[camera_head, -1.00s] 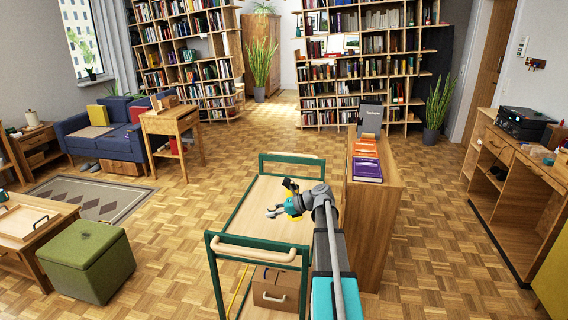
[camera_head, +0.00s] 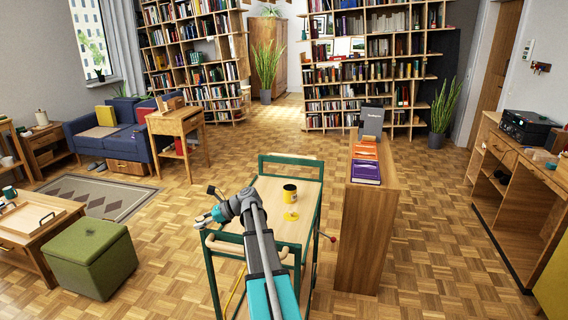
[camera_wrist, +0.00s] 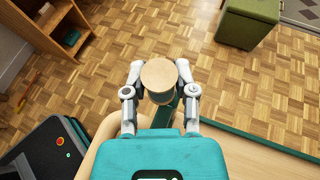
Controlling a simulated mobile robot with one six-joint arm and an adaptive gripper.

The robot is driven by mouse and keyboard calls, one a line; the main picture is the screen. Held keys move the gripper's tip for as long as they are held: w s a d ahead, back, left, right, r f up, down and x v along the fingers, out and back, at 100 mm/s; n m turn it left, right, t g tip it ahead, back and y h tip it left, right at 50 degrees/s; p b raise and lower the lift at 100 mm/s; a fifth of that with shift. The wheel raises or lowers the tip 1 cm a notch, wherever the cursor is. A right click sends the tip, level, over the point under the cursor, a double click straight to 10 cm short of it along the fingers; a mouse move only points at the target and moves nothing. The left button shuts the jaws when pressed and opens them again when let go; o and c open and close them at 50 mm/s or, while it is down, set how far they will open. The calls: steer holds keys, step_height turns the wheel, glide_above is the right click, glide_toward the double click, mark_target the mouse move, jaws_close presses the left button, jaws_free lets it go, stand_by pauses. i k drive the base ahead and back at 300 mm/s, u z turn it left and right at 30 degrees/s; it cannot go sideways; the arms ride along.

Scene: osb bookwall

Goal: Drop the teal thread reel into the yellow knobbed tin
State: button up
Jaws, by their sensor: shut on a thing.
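The yellow tin (camera_head: 290,194) stands on the green-framed trolley, with a dark open top and a dark band. A yellow lid (camera_head: 291,216) lies flat just in front of it. My gripper (camera_head: 205,219) is out past the trolley's left edge, left of the tin and apart from it. In the wrist view my gripper (camera_wrist: 158,82) is shut on the thread reel, whose round pale wooden end (camera_wrist: 158,75) faces the camera. The reel's teal thread is mostly hidden there.
The trolley's wooden top (camera_head: 268,203) is bare around the tin. Its green end rail (camera_head: 291,160) stands behind. A wooden cabinet (camera_head: 365,230) with books on top is close on the right. A green pouf (camera_head: 90,255) stands on the floor to the left.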

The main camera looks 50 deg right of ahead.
mark_target(289, 201)
steer(key=u, duration=0.7)
steer(key=k, duration=0.45)
steer(key=z, duration=1.7)
